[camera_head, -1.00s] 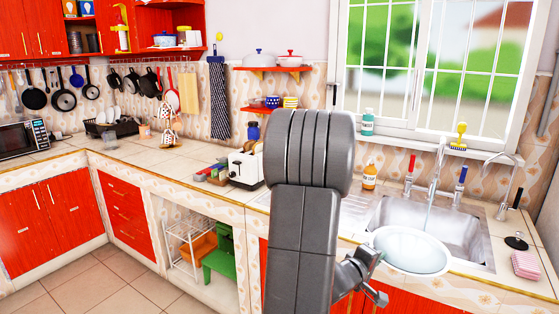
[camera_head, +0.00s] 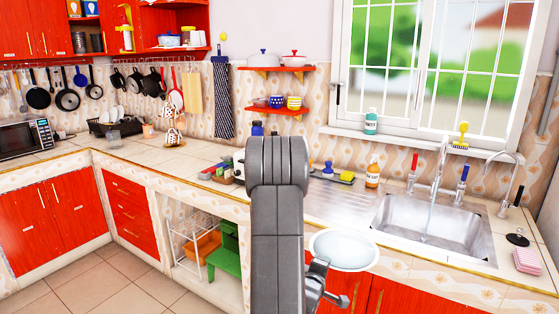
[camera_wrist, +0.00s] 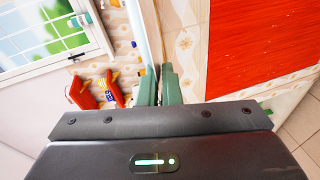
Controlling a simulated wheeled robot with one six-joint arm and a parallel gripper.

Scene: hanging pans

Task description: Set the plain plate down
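The plain plate (camera_head: 344,250) is white and round and shows its face, roughly level, in the head view. It is in front of the counter's front edge, left of the sink. My gripper (camera_head: 324,284) is at its near left rim. In the wrist view the plate (camera_wrist: 141,30) is a thin pale edge running up from between the green fingers of my gripper (camera_wrist: 159,84), which are closed on its rim. My arm hides part of the counter behind it.
A pink cloth (camera_head: 527,260) lies far right.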

